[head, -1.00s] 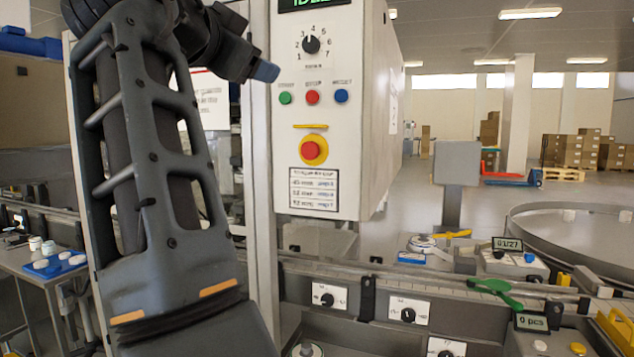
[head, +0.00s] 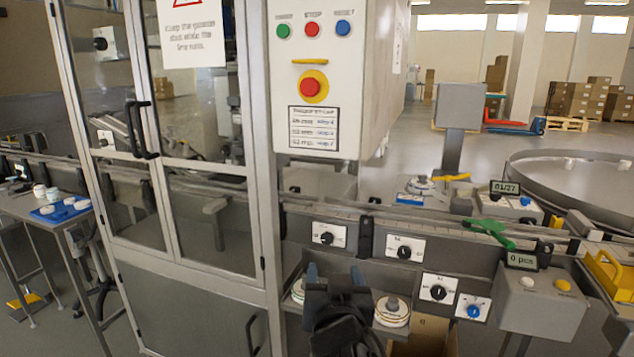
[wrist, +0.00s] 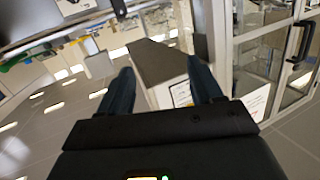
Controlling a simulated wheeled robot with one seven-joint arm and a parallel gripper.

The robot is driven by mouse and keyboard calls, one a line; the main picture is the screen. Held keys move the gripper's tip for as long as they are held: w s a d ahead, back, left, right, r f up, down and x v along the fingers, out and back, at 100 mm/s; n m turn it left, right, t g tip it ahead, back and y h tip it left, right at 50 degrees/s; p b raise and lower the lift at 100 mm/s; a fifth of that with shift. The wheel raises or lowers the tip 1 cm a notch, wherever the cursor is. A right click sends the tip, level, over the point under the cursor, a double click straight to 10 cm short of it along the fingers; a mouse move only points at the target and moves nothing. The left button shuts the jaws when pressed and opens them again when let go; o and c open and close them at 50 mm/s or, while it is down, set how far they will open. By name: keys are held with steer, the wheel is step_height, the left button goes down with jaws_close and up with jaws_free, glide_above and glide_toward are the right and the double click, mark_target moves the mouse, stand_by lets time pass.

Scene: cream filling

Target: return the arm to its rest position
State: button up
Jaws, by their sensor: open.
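My gripper (head: 335,275) shows at the bottom middle of the head view, with its two blue-grey fingers apart and pointing up in the picture. It is in front of the machine's lower rail, between two round white-lidded parts. In the wrist view my gripper (wrist: 162,82) is open, and no object is held between its fingers. The rest of my arm is mostly out of sight below the head view.
A control cabinet (head: 340,120) and a glass-doored enclosure (head: 200,215) stand ahead. The conveyor (head: 425,222) runs right, with dial plates below it. A grey box (head: 540,310) with buttons is at the right. A side table (head: 45,208) stands left. Open floor lies behind.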

steer(key=s+d+f+n+g+y, duration=0.1)
steer(key=s+d+f, duration=0.35)
steer(key=s, duration=0.35)
steer(key=s+d+f, duration=0.4)
steer(key=s+f, duration=0.2)
steer(key=s, duration=0.2)
steer(key=s+d+f+n+g+y, duration=0.1)
steer(key=s+d+f, duration=0.35)
steer(key=s, duration=0.35)
steer(key=s+d+r, duration=0.2)
steer(key=s, duration=0.6)
steer(key=s+d+r+h, duration=0.1)
steer(key=s+r, duration=0.2)
steer(key=s, duration=0.5)
steer(key=s+d+r+m+h, duration=0.1)
steer(key=s+d+r, duration=0.1)
steer(key=s, duration=0.6)
steer(key=shift+s+d+r, duration=0.3)
steer(key=shift+d+r, duration=0.05)
steer(key=shift+r, duration=0.3)
